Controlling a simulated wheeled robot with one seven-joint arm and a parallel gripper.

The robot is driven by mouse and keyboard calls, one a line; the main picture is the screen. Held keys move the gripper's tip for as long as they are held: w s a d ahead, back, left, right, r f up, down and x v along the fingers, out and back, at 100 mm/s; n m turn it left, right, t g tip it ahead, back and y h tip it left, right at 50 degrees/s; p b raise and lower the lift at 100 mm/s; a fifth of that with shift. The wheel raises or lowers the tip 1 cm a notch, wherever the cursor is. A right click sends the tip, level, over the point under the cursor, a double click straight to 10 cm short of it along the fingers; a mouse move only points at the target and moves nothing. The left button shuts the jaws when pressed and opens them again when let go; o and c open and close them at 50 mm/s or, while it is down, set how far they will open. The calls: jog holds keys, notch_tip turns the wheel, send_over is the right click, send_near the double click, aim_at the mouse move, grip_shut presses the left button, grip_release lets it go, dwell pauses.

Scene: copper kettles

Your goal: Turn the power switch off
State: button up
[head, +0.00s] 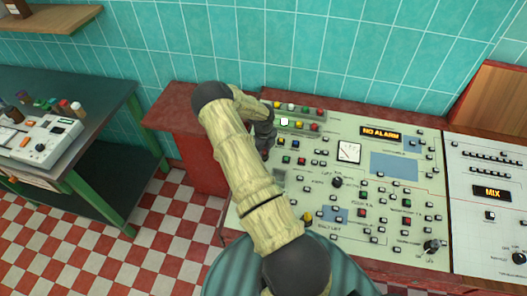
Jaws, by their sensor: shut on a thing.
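The pale green control panel (318,222) stands against the tiled wall, with many buttons, knobs and small switches. My gripper (264,150) is at the panel's upper left edge, mostly covered by my own arm. It is shut on a small control there, which looks to be the power switch by its place. The switch itself is hidden behind the gripper and arm, so its position cannot be seen. A lit display (381,133) on the panel reads "NO ALARM".
A white panel (485,220) with a "MIX" display adjoins on the right. A red cabinet (190,115) stands left of the control panel. A dark bench (100,90) with a device (40,140) and bottles is further left. Checkered floor lies open between.

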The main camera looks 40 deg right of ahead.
jog(key=shift+n+b, duration=0.6)
jog(key=shift+b, duration=0.1)
jog(key=shift+d+n+b, duration=0.1)
jog(key=shift+n+b, duration=1.65)
jog(key=shift+n, duration=0.15)
jog(key=shift+n+b, duration=1.15)
jog(key=shift+n, duration=0.55)
jog(key=shift+r+n, duration=0.1)
jog(key=shift+n, duration=0.2)
jog(key=o, duration=1)
notch_tip(320, 180, up, 17)
jog(key=b, duration=0.3)
jog(key=shift+r+b, duration=0.15)
jog(key=shift+b, duration=0.15)
